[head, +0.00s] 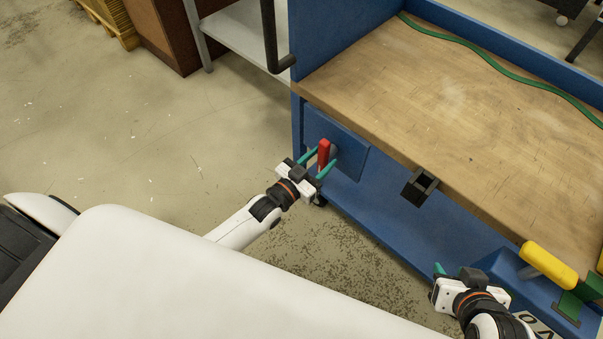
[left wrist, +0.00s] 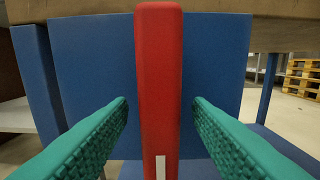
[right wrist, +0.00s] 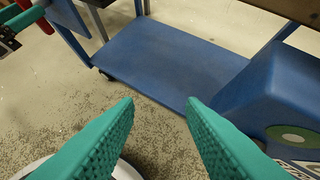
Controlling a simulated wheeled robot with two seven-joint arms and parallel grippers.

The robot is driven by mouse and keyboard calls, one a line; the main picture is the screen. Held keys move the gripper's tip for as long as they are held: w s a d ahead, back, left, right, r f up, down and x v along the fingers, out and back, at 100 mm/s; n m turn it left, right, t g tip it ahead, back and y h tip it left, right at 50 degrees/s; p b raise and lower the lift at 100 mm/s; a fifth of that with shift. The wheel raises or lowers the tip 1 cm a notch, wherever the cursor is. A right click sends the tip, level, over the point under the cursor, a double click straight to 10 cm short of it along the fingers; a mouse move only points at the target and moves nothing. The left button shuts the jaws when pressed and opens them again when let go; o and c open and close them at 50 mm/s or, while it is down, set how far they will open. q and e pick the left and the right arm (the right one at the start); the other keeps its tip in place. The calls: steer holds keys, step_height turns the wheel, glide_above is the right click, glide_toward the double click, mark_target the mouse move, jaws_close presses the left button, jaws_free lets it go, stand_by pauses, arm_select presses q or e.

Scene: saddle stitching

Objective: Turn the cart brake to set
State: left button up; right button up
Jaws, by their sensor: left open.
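The cart brake is a red upright lever (head: 324,153) on a blue plate (head: 350,150) at the near left end of the blue cart. In the left wrist view the red lever (left wrist: 159,80) stands vertical between the two green fingers, with a white mark low on it. My left gripper (head: 319,164) is open around the lever, with a gap on each side in the left wrist view (left wrist: 160,115). My right gripper (right wrist: 160,105) is open and empty in front of the cart's lower right part. Its fingers are partly hidden in the head view.
The cart's wooden top (head: 450,110) carries a green strip (head: 490,62) along its back. A black bracket (head: 420,187) sits on its front edge. The lower blue shelf (right wrist: 165,60) is bare. Floor at left is clear.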

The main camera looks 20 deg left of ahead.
arm_select(q)
steer(key=p+v, duration=0.2)
steer(key=v, duration=0.8)
steer(key=shift+s, duration=0.3)
arm_select(e)
steer(key=s+d+f+g+h, duration=0.1)
steer(key=s+d+g, duration=0.1)
steer(key=s+g, duration=0.2)
steer(key=s, duration=0.3)
steer(key=shift+d+f, duration=0.1)
